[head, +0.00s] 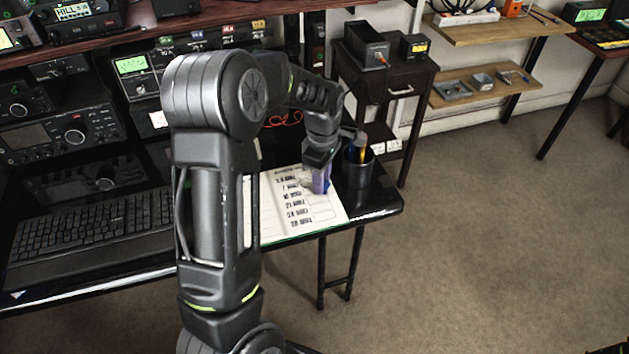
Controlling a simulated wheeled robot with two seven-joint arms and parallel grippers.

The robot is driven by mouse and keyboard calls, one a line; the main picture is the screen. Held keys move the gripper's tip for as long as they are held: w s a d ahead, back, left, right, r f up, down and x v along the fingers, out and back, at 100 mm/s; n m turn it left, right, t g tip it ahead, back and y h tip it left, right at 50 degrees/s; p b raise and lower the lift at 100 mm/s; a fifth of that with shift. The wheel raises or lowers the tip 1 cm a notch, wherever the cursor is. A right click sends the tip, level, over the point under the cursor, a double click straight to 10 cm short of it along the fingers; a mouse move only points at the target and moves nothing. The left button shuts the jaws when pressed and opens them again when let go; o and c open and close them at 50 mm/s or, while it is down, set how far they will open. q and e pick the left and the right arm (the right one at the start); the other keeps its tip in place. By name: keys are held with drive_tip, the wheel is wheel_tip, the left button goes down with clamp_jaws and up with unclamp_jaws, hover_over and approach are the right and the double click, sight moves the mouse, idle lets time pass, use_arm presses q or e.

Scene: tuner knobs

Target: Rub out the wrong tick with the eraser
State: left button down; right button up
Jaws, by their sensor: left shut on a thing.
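An open notebook (270,218) with several lines of handwriting lies on the black desk near its right end. My left gripper (319,172) points down over the upper right part of the right page. It is shut on a small blue-purple eraser (321,182), which is at or just above the paper; I cannot tell if it touches. A grey smudge or shadow shows on the page beside the eraser. The ticks are too small to make out, and my left arm hides part of the notebook. My right gripper is not in view.
A black pen cup (357,169) with pens stands just right of the gripper, close to the desk's edge. A keyboard (92,232) lies on the left. Radios (62,140) line the back. A dark side table (387,82) stands behind.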

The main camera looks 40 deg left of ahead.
sight(310, 191)
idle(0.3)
use_arm(q)
drive_tip(key=shift+s+a, duration=1.1)
drive_tip(key=shift+s, duration=0.05)
drive_tip(key=shift+w+d, duration=1.1)
drive_tip(key=shift+d, duration=0.2)
drive_tip(key=shift+s+a+p, duration=0.35)
drive_tip(key=shift+s+a, duration=0.75)
drive_tip(key=shift+s, duration=0.1)
drive_tip(key=shift+r, duration=0.1)
